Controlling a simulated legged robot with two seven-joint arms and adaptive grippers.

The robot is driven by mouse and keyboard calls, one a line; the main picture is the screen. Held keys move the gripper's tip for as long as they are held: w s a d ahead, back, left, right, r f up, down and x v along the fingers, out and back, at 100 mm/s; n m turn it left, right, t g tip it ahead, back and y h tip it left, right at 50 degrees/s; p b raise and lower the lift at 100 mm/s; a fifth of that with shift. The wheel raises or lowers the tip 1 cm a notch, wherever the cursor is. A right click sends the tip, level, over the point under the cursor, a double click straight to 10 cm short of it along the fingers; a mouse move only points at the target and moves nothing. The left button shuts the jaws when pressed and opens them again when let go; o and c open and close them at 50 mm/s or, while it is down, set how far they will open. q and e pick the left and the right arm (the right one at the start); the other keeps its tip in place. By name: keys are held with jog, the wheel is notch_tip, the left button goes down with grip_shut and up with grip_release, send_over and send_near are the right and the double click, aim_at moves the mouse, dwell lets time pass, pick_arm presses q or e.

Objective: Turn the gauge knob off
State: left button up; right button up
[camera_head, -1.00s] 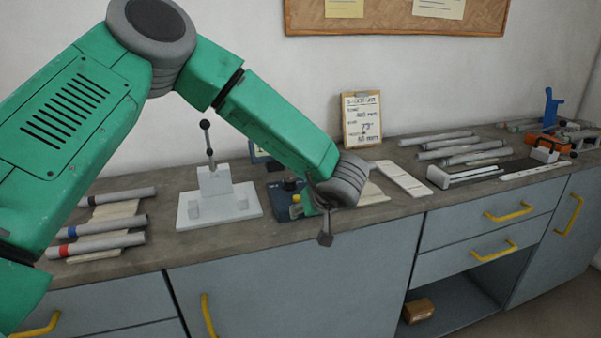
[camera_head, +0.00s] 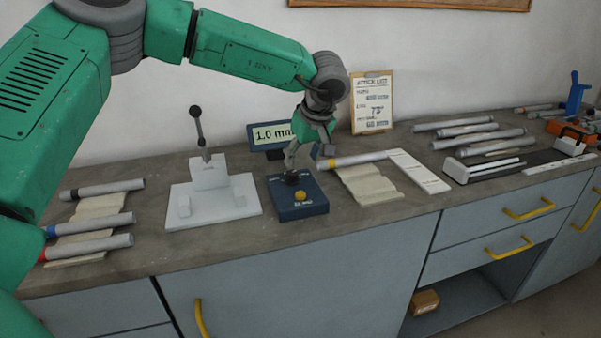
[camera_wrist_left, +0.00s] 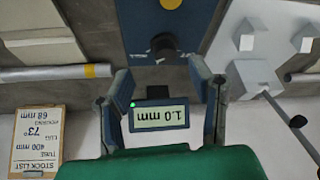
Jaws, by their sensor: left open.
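The gauge is a dark blue box (camera_head: 303,206) on the bench, with a yellow button (camera_head: 300,196) on its front part. My right gripper is out of view.
A white fixture (camera_head: 212,202) with an upright black-knobbed lever stands left of the gauge. A tube (camera_head: 350,159) on a pale support lies close on the right. A stock list clipboard (camera_head: 372,103) stands behind. Several tubes lie at far left.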

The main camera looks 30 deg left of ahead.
aim_at(291, 173)
pick_arm(q)
jog(key=a+f, duration=0.5)
jog(key=shift+w+f, duration=0.15)
jog(key=shift+w, duration=0.25)
jog(key=shift+a+f, duration=0.1)
jog(key=shift+f, duration=0.2)
jog(key=shift+d, duration=0.3)
jog(key=d, duration=0.3)
jog(key=shift+w+r, duration=0.15)
jog(key=shift+r, duration=0.1)
jog(key=shift+c, duration=1.3)
jog(key=shift+a, duration=0.25)
jog(key=c, duration=0.6)
jog(key=shift+s+a, duration=0.2)
jog(key=shift+a, duration=0.65)
grip_shut()
jog(key=shift+w+a+f, duration=0.15)
jog(key=shift+a+f, duration=0.1)
jog(key=shift+f, duration=0.05)
jog(key=shift+d, duration=0.1)
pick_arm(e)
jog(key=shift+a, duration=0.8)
